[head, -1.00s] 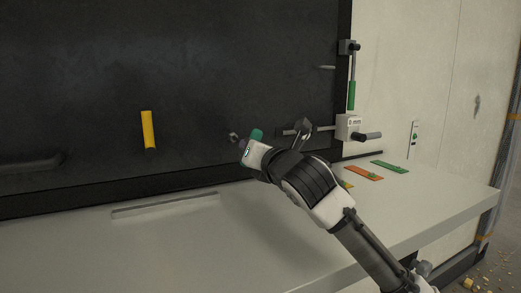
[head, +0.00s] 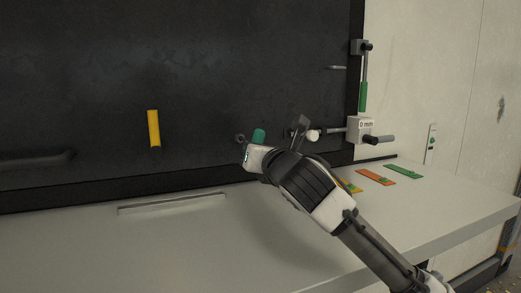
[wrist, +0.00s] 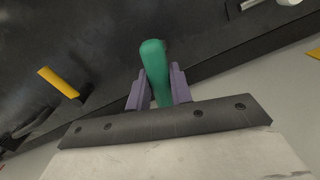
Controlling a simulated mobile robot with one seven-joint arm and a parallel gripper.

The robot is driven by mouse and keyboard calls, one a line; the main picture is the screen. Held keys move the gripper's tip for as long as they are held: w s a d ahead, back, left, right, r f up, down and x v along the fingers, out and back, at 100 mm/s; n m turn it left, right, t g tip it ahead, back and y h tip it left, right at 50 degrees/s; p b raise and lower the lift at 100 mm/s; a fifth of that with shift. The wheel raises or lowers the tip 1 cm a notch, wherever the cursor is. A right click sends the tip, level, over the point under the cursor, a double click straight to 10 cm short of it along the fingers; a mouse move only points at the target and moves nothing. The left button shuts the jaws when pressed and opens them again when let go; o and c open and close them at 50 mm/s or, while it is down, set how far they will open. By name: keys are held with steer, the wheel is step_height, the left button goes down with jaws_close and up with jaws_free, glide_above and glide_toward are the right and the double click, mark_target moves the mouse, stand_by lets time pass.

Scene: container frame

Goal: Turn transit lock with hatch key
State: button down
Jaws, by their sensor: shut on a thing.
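The hatch key shows as a green handle (head: 258,135) at my gripper, in front of the dark panel. In the wrist view the green handle (wrist: 155,72) stands between the two purple fingers of my gripper (wrist: 159,92), which is shut on it. The key's working end is hidden, so I cannot tell whether it sits in a lock. A small round dark fitting (head: 240,138) shows on the panel just left of the green handle; it may be the transit lock.
A yellow handle (head: 153,129) is on the panel at left. At right are a green-gripped lever (head: 363,97) and a white block marked "0 mm" (head: 365,125). Orange (head: 375,177) and green (head: 403,171) plates lie on the grey ledge (head: 170,240), whose left part is mostly clear.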

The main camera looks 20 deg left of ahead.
stand_by(0.4)
steer(key=shift+v, duration=1.9)
